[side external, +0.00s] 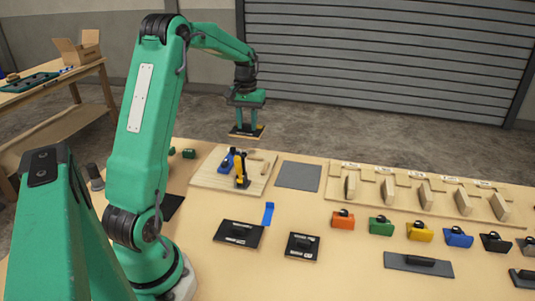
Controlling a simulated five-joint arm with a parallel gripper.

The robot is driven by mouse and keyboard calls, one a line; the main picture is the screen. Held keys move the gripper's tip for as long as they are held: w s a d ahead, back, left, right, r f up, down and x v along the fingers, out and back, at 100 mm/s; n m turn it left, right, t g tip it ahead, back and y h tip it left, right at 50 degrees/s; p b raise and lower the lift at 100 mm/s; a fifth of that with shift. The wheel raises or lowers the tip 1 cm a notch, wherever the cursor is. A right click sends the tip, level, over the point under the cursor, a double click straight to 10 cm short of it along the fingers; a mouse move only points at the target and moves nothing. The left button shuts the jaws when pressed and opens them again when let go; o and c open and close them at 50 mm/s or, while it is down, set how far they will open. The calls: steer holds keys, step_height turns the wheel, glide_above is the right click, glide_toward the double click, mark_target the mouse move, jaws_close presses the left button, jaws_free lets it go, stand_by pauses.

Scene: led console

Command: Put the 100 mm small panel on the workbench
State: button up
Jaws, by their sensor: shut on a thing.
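My gripper (246,124) is shut on a small dark panel (247,133) with a pale wood-coloured edge. It holds the panel roughly level in the air, above and behind the wooden fixture board. The size of the panel cannot be read at this distance. The workbench (335,274) is a broad pale wooden top below. The panel is apart from it. The gripper's contact with the panel is small and partly hidden by the fingers.
The fixture board (202,180) carries a blue and yellow clamp (240,170). A grey mat (298,176) lies beside it. Two black labelled panels (238,233) (302,246) lie in front. Coloured blocks (381,226) and a slotted rack (395,204) fill the right. Bare bench shows at the front.

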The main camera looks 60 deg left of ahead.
steer(key=shift+r, duration=0.3)
